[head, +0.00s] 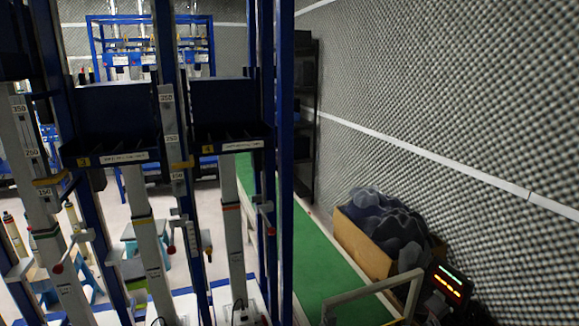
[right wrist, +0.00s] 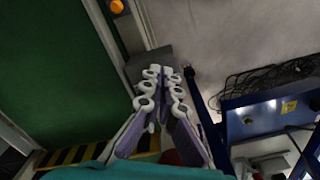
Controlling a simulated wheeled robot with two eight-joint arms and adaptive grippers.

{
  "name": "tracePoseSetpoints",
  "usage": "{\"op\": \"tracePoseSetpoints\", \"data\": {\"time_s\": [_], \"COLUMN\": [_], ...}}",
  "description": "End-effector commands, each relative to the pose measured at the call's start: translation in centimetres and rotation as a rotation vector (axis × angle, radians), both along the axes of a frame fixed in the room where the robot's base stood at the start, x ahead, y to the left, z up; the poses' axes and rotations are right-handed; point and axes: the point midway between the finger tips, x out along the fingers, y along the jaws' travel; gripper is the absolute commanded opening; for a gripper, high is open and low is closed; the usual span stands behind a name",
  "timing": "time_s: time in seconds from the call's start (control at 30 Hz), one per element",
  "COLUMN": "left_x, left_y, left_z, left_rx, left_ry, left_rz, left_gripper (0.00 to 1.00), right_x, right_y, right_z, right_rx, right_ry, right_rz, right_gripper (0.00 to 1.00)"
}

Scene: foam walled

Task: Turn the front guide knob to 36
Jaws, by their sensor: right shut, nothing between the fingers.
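I cannot make out a front guide knob for certain in either view. An orange round part (right wrist: 117,6) shows at the top of the right wrist view, beside the green belt, but I cannot tell whether it is the knob. My right gripper (right wrist: 160,74) is shut and empty, its white-ringed fingers pointing up the picture. A dark grey block (right wrist: 134,69) lies beyond the fingertips; I cannot tell whether they touch. My left gripper is in neither view.
The green belt (head: 322,255) runs along the foam wall, and shows in the right wrist view (right wrist: 50,75). A cardboard box (head: 362,240) of dark foam stands beyond it, near a lit display (head: 449,282). Blue rack posts (head: 285,150) block the left. Black cables (right wrist: 265,80) lie right.

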Motion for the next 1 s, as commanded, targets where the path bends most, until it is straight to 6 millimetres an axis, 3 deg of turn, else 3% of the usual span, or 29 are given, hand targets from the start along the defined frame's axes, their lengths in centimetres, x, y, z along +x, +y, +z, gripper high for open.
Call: {"op": "tracePoseSetpoints", "data": {"time_s": [1.0], "left_x": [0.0], "left_y": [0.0], "left_z": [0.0], "left_rx": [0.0], "left_ry": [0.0], "left_rz": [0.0], "left_gripper": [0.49], "right_x": [0.72], "right_y": [0.14], "right_z": [0.05], "right_rx": [-0.001], "right_ry": [-0.005], "right_rz": [0.0], "right_gripper": [0.0]}}
